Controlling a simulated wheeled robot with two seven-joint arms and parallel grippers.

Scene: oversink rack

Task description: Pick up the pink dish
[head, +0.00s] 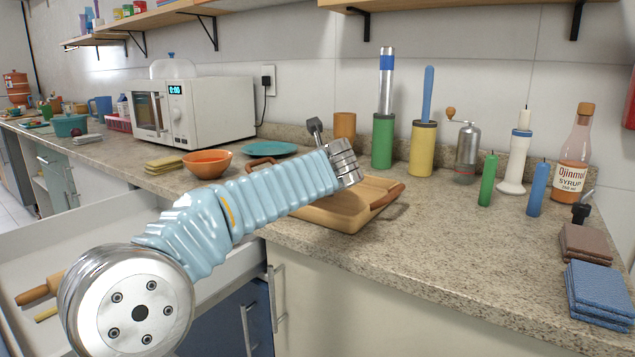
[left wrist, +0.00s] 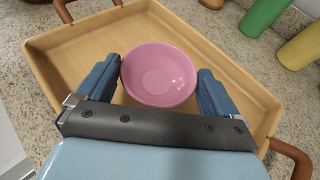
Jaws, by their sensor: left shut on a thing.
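The pink dish (left wrist: 158,74) is a round bowl, seen in the left wrist view between the two blue finger pads of my left gripper (left wrist: 160,80). The pads press against opposite sides of the dish, and the gripper is shut on it. The dish is over or in a wooden tray (left wrist: 70,62) with brown handles; I cannot tell if it touches the tray floor. In the head view my left arm reaches across to the tray (head: 345,222), and the dish is hidden behind it. My right gripper is not in view.
On the counter, an orange bowl (head: 207,163) and a teal plate (head: 268,148) lie left of the tray. Green (head: 382,140) and yellow (head: 423,148) cylinders stand behind it. A syrup bottle (head: 573,165) and blue cloths (head: 600,291) are at right.

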